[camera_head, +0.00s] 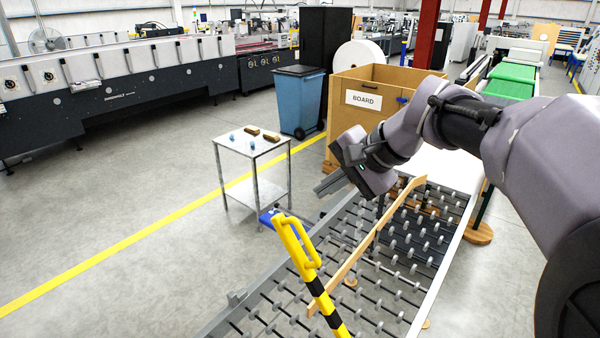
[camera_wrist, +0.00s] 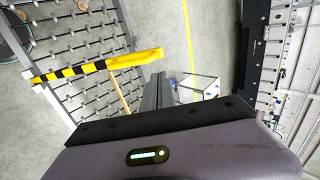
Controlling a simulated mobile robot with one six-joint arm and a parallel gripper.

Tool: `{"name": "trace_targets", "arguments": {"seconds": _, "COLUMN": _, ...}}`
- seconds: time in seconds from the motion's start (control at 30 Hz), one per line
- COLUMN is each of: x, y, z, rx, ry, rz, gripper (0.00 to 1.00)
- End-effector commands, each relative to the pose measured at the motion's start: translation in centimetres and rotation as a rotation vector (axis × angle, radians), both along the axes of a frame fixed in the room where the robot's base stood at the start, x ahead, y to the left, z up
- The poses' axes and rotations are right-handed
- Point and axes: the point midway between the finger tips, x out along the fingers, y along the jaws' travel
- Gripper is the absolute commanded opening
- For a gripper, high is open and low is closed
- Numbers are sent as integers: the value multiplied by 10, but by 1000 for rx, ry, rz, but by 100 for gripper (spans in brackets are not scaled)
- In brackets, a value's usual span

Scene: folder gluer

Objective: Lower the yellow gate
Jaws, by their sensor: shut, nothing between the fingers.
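The yellow gate (camera_head: 310,270) is a bar with black bands beside the roller conveyor. In the head view it stands raised and tilted, its lower end cut off by the bottom edge. A yellow loop-shaped handle (camera_head: 287,235) is at its upper end. In the wrist view the gate (camera_wrist: 90,68) lies across the left half, with its plain yellow end near the middle. My gripper (camera_head: 326,187) is shut and empty, above and beyond the gate's upper end in the head view and apart from it. Its fingers (camera_wrist: 158,92) also show in the wrist view.
The roller conveyor (camera_head: 400,250) with a wooden guide rail (camera_head: 365,250) lies below my arm. A small white table (camera_head: 252,145) with small items stands left of it. A board box (camera_head: 375,80) and a blue bin (camera_head: 298,95) stand behind. Open floor lies left.

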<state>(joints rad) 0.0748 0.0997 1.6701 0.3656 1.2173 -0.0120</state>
Motion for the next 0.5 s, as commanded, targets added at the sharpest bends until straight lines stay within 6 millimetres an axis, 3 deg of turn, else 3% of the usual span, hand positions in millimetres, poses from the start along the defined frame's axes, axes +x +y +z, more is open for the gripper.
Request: {"name": "trace_targets", "arguments": {"seconds": 0.5, "x": 42, "y": 56, "z": -78, "rx": -2, "ry": 4, "rz": 2, "gripper": 0}}
